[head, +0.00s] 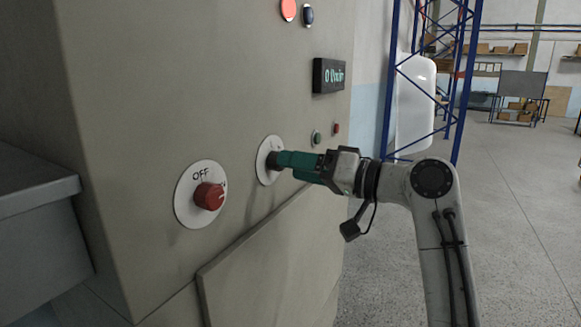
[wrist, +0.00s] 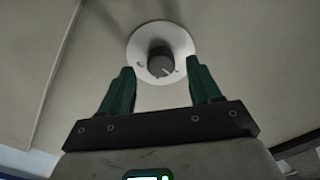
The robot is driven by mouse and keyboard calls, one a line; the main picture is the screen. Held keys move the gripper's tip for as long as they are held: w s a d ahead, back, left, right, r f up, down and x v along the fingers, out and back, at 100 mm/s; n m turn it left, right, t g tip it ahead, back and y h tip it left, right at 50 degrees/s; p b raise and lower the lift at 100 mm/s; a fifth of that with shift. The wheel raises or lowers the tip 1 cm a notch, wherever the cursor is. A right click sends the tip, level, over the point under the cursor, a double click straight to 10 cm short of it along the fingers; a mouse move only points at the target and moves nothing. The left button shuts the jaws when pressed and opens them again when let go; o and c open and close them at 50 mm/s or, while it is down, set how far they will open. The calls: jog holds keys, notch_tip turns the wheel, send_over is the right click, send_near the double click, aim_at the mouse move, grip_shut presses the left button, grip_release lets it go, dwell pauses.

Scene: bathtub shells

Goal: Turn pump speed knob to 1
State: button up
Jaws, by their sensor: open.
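A dark knob (wrist: 161,62) sits at the middle of a round white dial plate (wrist: 176,36) in the wrist view. In the head view this plate (head: 265,164) is on the panel, and my gripper covers most of its knob. I take it for the pump speed knob, but its markings are too small to read. My gripper (head: 281,160) has green fingers pointing at this knob. In the wrist view the fingers (wrist: 158,88) are spread apart, one on each side and just below the knob. Whether they touch it cannot be told.
A red knob (head: 209,196) on a plate marked OFF is to the left. A display (head: 328,75) reads 0 with a unit. Small green (head: 316,138) and red (head: 337,128) buttons are above my gripper. A grey box (head: 40,230) stands at the left. The floor at right is open.

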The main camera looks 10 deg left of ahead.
jog(key=v, duration=0.8)
jog(key=shift+d, duration=0.25)
jog(key=shift+s, duration=0.1)
jog(key=s+d+f+m+h+p, duration=0.2)
jog(key=s+d+f+h, duration=0.15)
jog(key=f, duration=0.75)
jog(key=s+d+f+m+h+p, duration=0.1)
jog(key=s+d+f+h, duration=0.3)
jog(key=f, duration=0.6)
jog(key=s+d+f+m+h+p, duration=0.2)
jog(key=s+d+f, duration=0.3)
jog(key=f, duration=0.6)
jog(key=s+d+f+g+h+p, duration=0.1)
jog(key=s+d+f+h, duration=0.1)
jog(key=s, duration=0.7)
jog(key=s+d+f+m+g+h+p, duration=0.1)
jog(key=s+d+f+g+h, duration=0.1)
jog(key=s+d, duration=0.5)
jog(key=s+d+f+g+h+p, duration=0.1)
jog(key=s+d+f+g+h, duration=0.1)
jog(key=s, duration=1.1)
notch_tip(320, 180, down, 4)
jog(key=shift+d+r+m+h, duration=0.25)
jog(key=shift+d+m+h, duration=0.15)
jog(key=shift+d+h, duration=0.65)
